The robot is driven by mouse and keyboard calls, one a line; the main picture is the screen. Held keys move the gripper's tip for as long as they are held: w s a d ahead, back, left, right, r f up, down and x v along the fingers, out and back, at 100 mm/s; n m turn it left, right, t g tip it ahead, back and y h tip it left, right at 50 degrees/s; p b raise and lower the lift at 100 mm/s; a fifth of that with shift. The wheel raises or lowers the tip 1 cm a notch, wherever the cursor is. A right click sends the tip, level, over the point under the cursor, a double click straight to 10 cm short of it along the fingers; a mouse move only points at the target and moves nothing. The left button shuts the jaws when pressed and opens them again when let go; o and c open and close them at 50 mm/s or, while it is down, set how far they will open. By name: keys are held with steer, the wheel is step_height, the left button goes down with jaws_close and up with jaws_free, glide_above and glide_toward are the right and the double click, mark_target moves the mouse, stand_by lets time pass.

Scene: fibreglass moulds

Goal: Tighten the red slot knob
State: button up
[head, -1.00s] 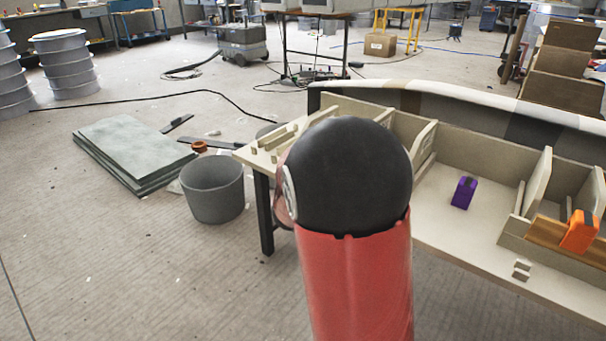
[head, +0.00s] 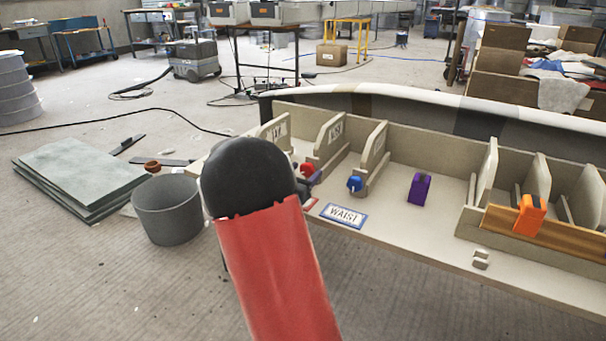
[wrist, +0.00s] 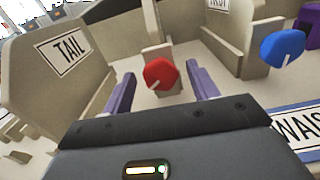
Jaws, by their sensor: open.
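The red slot knob (wrist: 160,74) sits on a small beige block between two panels, with a small pale mark low on its face. It also shows in the head view (head: 307,168), just right of my black arm joint. My gripper (wrist: 160,88) is open, its two purple fingers apart on the left and right of the red knob in the wrist view. The knob appears ahead of the fingers; I cannot tell whether it is between them in depth. In the head view my arm hides most of the gripper.
A blue knob (wrist: 282,47) stands to the right, with a purple block (head: 420,189) and an orange block (head: 530,214) farther right. Upright panels flank the red knob, one labelled TAIL (wrist: 62,50). A WAIST label (head: 343,215) lies on the bench front. A grey bucket (head: 167,209) stands left.

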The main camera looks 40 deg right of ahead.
steer(key=c, duration=1)
steer(key=shift+f, duration=0.1)
steer(key=shift+b, duration=0.35)
steer(key=shift+f+m+b, duration=0.15)
steer(key=shift+m+b, duration=0.45)
steer(key=shift+b, duration=0.1)
steer(key=shift+m+b, duration=0.7)
steer(key=shift+b, duration=0.1)
steer(key=shift+m, duration=1.7)
